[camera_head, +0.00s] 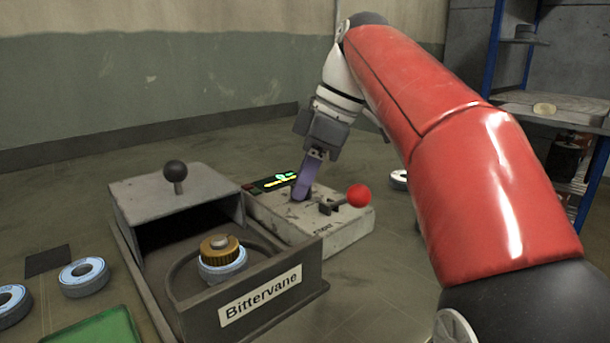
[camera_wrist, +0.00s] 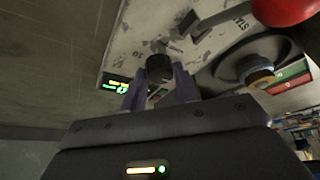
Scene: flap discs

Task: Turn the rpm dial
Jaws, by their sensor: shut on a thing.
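The rpm dial is a small dark knob (camera_wrist: 159,68) on a worn white control box (camera_head: 342,232). A lit display (camera_head: 274,181) with green and yellow marks sits at the box's back left, and it also shows in the wrist view (camera_wrist: 117,86). My gripper (camera_head: 302,196) points down at the box beside the display. Its purple fingers (camera_wrist: 160,85) are shut on the dial, one on each side. In the head view the fingers hide the dial. A red ball-topped lever (camera_head: 358,196) stands on the box to the right of my gripper.
A grey machine labelled Bittervane (camera_head: 262,296) stands left of the box, with a black-knobbed hood (camera_head: 175,175) and a disc under a brass nut (camera_head: 220,246). Loose discs (camera_head: 84,276) and a green pad (camera_head: 98,328) lie at left. A blue shelf rack (camera_head: 492,50) stands at right.

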